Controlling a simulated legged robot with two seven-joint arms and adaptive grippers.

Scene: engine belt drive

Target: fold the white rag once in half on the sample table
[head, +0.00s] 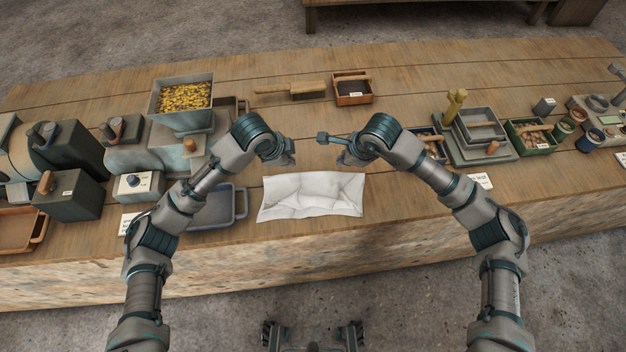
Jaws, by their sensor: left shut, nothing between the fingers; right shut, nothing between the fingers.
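The white rag (312,195) lies on the wooden sample table (290,240) near its front edge, between my two arms. It is a wide, creased, roughly rectangular shape; I cannot tell how many layers it has. My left gripper (290,155) is shut and empty, just beyond the rag's far left edge. My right gripper (335,140) is shut and empty, beyond the rag's far edge toward the right. Both appear apart from the cloth.
A blue-grey tray (240,207) stands left of the rag, near my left arm. A hopper of yellow grains (185,97) is behind it. A brush (290,89) and small wooden box (353,97) lie farther back. Table right of the rag is partly clear.

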